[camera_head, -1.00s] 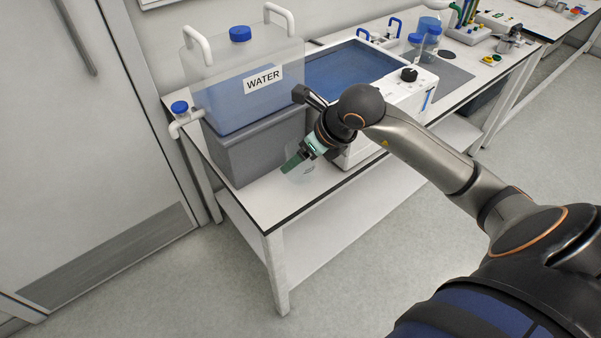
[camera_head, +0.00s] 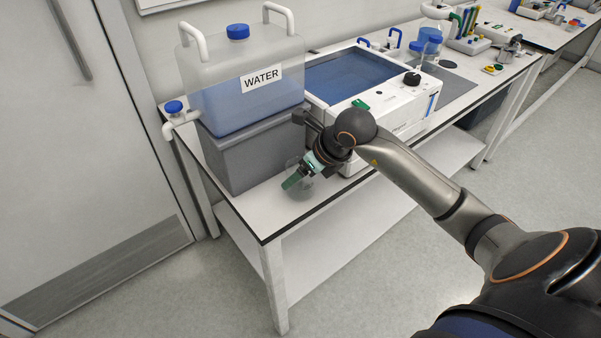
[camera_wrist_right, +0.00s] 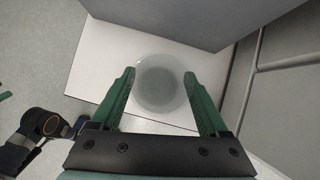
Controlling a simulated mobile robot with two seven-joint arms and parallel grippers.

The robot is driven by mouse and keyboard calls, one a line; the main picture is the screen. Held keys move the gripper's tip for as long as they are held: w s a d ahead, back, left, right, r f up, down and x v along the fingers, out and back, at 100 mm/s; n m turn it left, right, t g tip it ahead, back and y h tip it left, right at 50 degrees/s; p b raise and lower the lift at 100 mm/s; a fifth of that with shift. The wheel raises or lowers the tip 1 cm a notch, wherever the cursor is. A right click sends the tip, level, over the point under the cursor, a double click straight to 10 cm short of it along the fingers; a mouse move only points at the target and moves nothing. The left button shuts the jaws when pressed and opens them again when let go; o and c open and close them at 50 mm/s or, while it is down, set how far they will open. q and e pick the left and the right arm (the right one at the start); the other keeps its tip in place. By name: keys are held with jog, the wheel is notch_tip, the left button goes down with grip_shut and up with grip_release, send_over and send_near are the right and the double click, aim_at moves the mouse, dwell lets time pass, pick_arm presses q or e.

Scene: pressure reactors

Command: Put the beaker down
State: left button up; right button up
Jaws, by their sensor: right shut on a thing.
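A clear, round beaker (camera_wrist_right: 160,85) sits between the two green fingers of my right gripper (camera_wrist_right: 162,100) in the right wrist view. The gripper is shut on it. In the head view my right gripper (camera_head: 293,182) is low over the front left part of the white bench (camera_head: 262,213), in front of the grey block. The beaker (camera_head: 302,190) is faint there and partly hidden by the fingers. I cannot tell whether its bottom touches the bench top. My left gripper does not show.
A water tank (camera_head: 215,95) stands on a grey block (camera_head: 255,160) close behind the gripper. A white water bath (camera_head: 405,108) is to the right. The bench's dark front edge is close. Blue-lidded bottles (camera_head: 430,48) stand farther back.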

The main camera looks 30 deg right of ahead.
jog(key=o, duration=1.3)
jog(key=shift+s+r+p, duration=0.1)
jog(key=shift+r+p, duration=0.2)
jog(key=shift+r, duration=0.05)
jog(key=v, duration=1.1)
jog(key=shift+r+p, duration=0.2)
jog(key=shift+p, duration=0.1)
jog(key=shift+s, duration=0.1)
